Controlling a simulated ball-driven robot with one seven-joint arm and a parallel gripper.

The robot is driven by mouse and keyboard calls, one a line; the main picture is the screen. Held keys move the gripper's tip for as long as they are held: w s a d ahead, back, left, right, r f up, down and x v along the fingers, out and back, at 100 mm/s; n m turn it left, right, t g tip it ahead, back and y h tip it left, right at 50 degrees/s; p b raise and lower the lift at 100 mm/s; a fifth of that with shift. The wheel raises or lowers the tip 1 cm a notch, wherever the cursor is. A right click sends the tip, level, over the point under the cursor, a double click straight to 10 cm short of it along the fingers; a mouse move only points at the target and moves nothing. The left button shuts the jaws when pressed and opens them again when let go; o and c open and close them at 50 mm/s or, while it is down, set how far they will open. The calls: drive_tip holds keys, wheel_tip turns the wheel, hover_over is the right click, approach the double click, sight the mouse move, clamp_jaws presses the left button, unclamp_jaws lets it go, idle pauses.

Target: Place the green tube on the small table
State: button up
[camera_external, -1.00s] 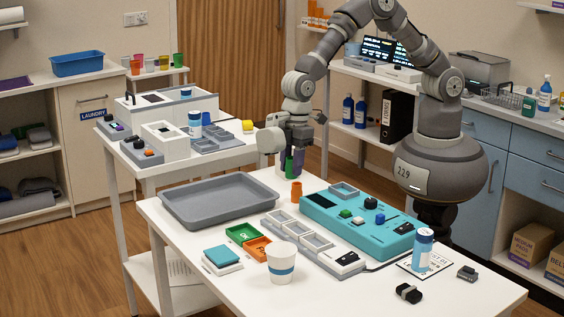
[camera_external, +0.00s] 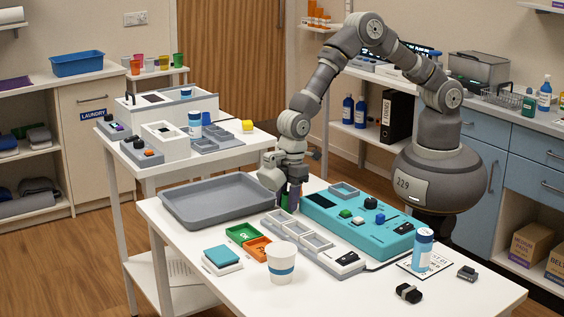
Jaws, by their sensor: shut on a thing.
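My gripper (camera_external: 289,197) is low at the back edge of the front white table, between the grey tray and the teal device. It is shut on the green tube (camera_external: 284,199), which is mostly hidden by the fingers; only a sliver of green shows. I cannot tell whether the tube touches the tabletop. A smaller white table (camera_external: 203,155) stands behind at the left, with several things on it.
The front white table (camera_external: 201,294) carries a grey tray (camera_external: 167,204), a teal device (camera_external: 330,226), green and orange trays (camera_external: 243,234) and a paper cup (camera_external: 282,264). The smaller table's top is largely occupied.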

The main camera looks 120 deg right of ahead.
drive_tip(key=o, duration=0.7)
drive_tip(key=shift+f, duration=0.1)
